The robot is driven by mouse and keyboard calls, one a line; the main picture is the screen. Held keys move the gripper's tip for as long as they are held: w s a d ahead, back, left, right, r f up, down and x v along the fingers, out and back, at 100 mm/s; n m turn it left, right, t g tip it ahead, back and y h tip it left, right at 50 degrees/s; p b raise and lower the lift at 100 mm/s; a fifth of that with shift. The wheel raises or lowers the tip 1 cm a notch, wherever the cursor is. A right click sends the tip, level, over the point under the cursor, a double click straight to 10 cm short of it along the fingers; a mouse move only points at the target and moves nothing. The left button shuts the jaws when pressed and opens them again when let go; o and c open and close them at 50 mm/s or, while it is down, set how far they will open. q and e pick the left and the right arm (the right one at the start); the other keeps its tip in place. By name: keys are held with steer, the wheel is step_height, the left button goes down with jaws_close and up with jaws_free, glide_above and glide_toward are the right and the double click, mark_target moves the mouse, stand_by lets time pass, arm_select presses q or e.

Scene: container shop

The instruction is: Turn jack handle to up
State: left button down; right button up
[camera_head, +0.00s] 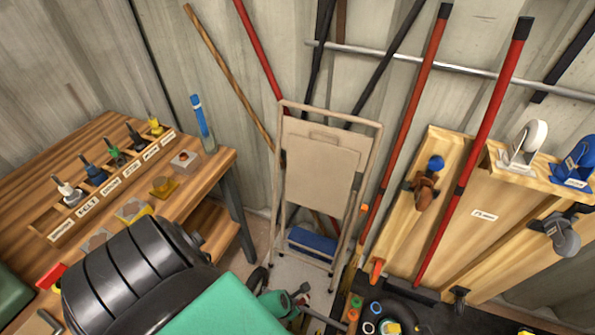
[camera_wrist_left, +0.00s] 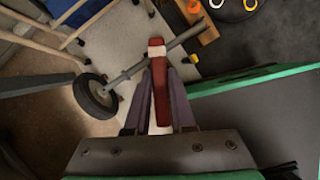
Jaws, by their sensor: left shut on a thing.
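The jack handle (camera_wrist_left: 160,93) is a red bar with a pale band near its far end. It lies lengthwise between the two fingers of my left gripper (camera_wrist_left: 159,75) in the left wrist view, which is shut on it. A grey metal tube (camera_wrist_left: 135,70) of the jack runs slantwise past the handle's far end, with a small dark wheel (camera_wrist_left: 95,96) at its lower left. In the head view my left gripper (camera_head: 299,297) is low in the middle, small and partly hidden by my own arm. My right gripper is not in view.
A folding step stool (camera_head: 318,165) stands behind against the wall. A wooden workbench (camera_head: 205,180) with labelled tools is at left. A wooden rack (camera_head: 485,215) and long red bars (camera_head: 480,140) are at right. Coloured rings lie on a dark surface (camera_head: 415,318) at lower right.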

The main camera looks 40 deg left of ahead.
arm_select(q)
steer(key=m+b, duration=0.1)
steer(key=m, duration=0.1)
steer(key=m+h, duration=0.1)
steer(key=shift+f+m+g+b, duration=0.2)
steer(key=shift+m+g+b, duration=0.1)
steer(key=shift+m+b, duration=0.1)
steer(key=m+h+b, duration=0.1)
steer(key=m, duration=0.1)
steer(key=shift+m+g+b, duration=0.3)
steer(key=shift+m+b, duration=0.05)
steer(key=shift+m, duration=0.05)
steer(key=m+g+h+b, duration=0.1)
steer(key=m+b, duration=0.1)
steer(key=m, duration=0.1)
steer(key=shift+s+r+m+g+h+b, duration=0.15)
steer(key=shift+m+g+h+b, duration=0.25)
steer(key=shift+m+b, duration=0.9)
steer(key=shift+d, duration=0.1)
steer(key=c, duration=0.8)
jaws_free()
steer(key=shift+o, duration=0.2)
